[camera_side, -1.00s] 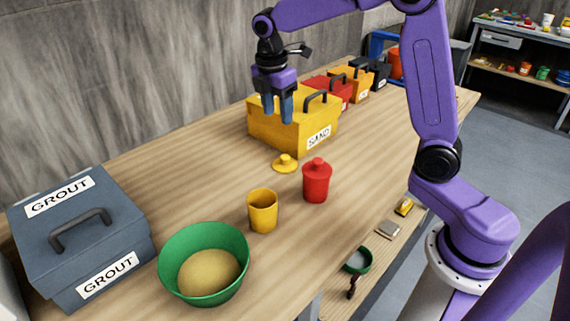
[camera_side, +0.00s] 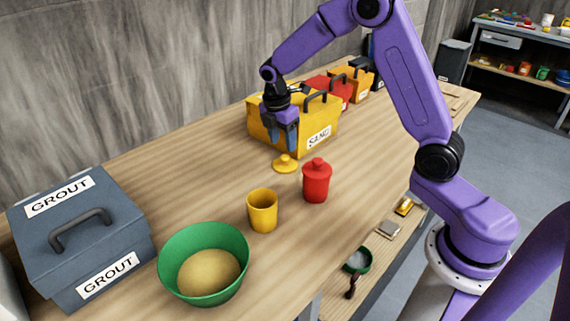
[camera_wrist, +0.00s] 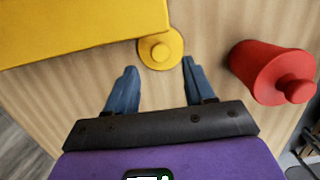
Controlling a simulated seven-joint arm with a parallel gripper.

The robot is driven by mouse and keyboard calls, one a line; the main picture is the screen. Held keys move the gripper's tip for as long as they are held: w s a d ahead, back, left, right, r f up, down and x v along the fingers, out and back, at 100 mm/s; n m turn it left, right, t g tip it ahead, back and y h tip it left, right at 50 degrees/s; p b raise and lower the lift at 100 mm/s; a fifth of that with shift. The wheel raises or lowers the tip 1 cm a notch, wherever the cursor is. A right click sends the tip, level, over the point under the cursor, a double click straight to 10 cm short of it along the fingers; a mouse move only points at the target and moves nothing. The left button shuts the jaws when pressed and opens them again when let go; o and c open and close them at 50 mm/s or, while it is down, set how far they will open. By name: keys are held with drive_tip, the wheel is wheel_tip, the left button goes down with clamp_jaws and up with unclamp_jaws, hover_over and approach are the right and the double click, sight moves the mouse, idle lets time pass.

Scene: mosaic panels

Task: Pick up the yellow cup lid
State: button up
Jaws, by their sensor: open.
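The yellow cup lid (camera_side: 285,163) lies knob up on the wooden bench, just in front of the yellow SAND box. In the wrist view the lid (camera_wrist: 160,48) sits beyond my fingertips, a little nearer the right finger. My gripper (camera_side: 284,143) is open and empty, pointing down above the lid. In the wrist view my gripper (camera_wrist: 160,70) shows both blue fingers apart with bare wood between them. The open yellow cup (camera_side: 263,211) stands upright on the bench, nearer the camera than the lid.
The yellow SAND box (camera_side: 318,118) stands close behind the lid. A red lidded cup (camera_side: 317,181) stands to the lid's right. A green bowl (camera_side: 205,232) with sand-coloured contents and a grey GROUT box (camera_side: 130,220) stand at left. Bare wood lies left of the lid.

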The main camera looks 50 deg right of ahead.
sight(285, 156)
drive_tip(key=shift+d+f, duration=0.2)
drive_tip(key=shift+f, duration=1.3)
drive_tip(key=shift+d+f, duration=0.2)
drive_tip(key=shift+f, duration=1.3)
clamp_jaws()
